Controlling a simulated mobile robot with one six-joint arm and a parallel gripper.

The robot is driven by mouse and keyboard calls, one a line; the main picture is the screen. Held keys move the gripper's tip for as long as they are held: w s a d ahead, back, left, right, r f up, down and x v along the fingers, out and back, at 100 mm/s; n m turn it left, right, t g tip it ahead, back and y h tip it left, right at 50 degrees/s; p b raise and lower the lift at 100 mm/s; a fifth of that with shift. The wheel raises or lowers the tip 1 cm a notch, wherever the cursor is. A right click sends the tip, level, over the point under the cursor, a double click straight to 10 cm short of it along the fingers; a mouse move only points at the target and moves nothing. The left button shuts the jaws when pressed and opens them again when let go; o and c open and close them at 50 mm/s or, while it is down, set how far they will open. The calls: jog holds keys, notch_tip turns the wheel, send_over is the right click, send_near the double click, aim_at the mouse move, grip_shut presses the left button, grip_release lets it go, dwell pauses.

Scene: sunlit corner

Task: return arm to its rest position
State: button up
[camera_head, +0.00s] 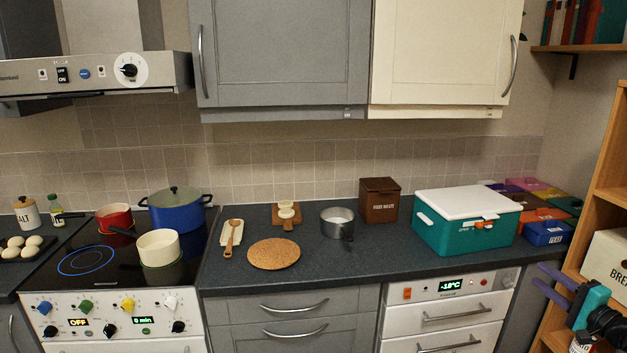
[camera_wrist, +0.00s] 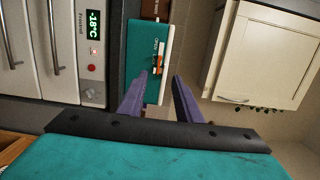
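My gripper (camera_head: 541,276) is at the right of the head view, in front of the counter's right end and beside the wooden shelf unit. Its two purple fingers point left and stand apart. In the wrist view the gripper (camera_wrist: 159,76) is open, with nothing between the fingers. The teal cool box (camera_head: 462,236) with its white lid stands on the counter, left of the fingers and apart from them in the head view. The cool box also shows beyond the fingertips in the wrist view (camera_wrist: 138,52). Most of my arm is out of view.
The wooden shelf unit (camera_head: 604,174) stands close to my gripper on the right. Several coloured boxes, including a blue one (camera_head: 548,233), fill the counter's right end. A cork mat (camera_head: 274,254), a grey saucepan (camera_head: 337,222) and a brown bin (camera_head: 379,200) stand farther left.

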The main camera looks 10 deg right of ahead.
jog(key=w+a+f+n+g+y, duration=0.1)
jog(key=w+a+f+y, duration=0.1)
jog(key=w+a+f, duration=0.45)
jog(key=w+a+f+n+g+y, duration=0.1)
jog(key=w+a+f+y, duration=0.2)
jog(key=a, duration=0.6)
jog(key=w+a+f+n+g+y, duration=0.1)
jog(key=w+a+f, duration=0.3)
jog(key=w+a, duration=0.35)
jog(key=s+a+f+n+g+y, duration=0.1)
jog(key=a+f+g, duration=0.1)
jog(key=a+f, duration=0.55)
jog(key=a+f+n+g+y, duration=0.1)
jog(key=a+f+g, duration=0.3)
jog(key=a, duration=0.7)
jog(key=s+a+f+n+g+y, duration=0.1)
jog(key=a+f+n+y, duration=0.1)
jog(key=a+f, duration=0.6)
jog(key=s+a+f+n+g+h, duration=0.2)
jog(key=s+a+f+n+g, duration=0.5)
jog(key=s+a+f, duration=1.15)
jog(key=s+a+f+g+h, duration=0.15)
jog(key=s+g, duration=0.25)
jog(key=s, duration=0.5)
jog(key=s+d+f+n+g+h, duration=0.2)
jog(key=s+d+f+n+h, duration=0.1)
jog(key=s+d+h, duration=0.4)
jog(key=shift+s+d+f+n+g, duration=0.3)
jog(key=shift+s+d+g, duration=0.1)
jog(key=shift+s+d, duration=1.45)
